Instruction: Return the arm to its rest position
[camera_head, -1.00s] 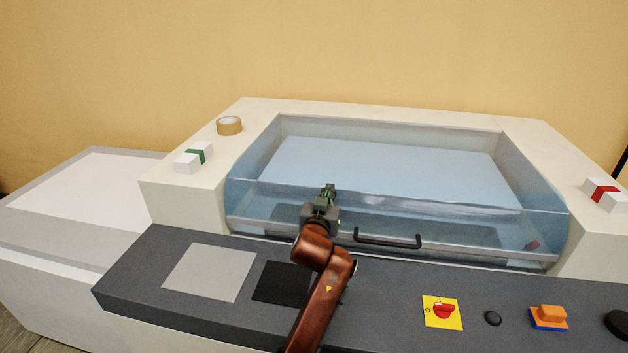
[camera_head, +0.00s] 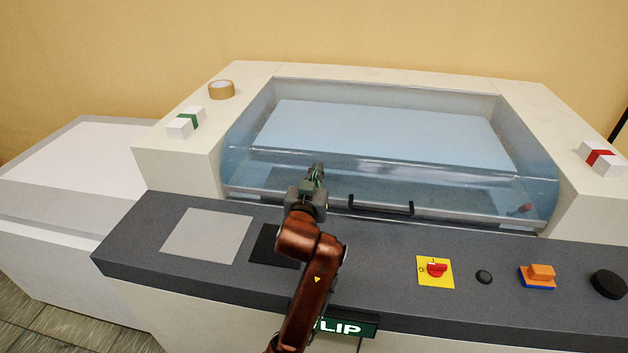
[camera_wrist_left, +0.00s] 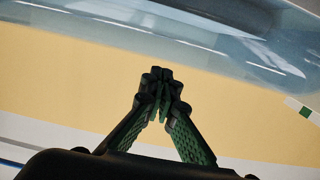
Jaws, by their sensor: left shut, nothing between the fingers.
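My left arm (camera_head: 306,290) is copper-coloured and reaches up from the bottom of the head view, over the dark front panel. My left gripper (camera_head: 317,176) is at its end, in front of the clear curved cover (camera_head: 440,176) and left of the black handle (camera_head: 381,206). I cannot tell whether it touches the cover. In the left wrist view the green ridged fingers of this gripper (camera_wrist_left: 161,76) meet at the tips with nothing between them. My right gripper is not in view.
A tape roll (camera_head: 222,90) and a green-banded white box (camera_head: 186,122) lie on the machine's left top. A red-banded box (camera_head: 601,158) is at the right.

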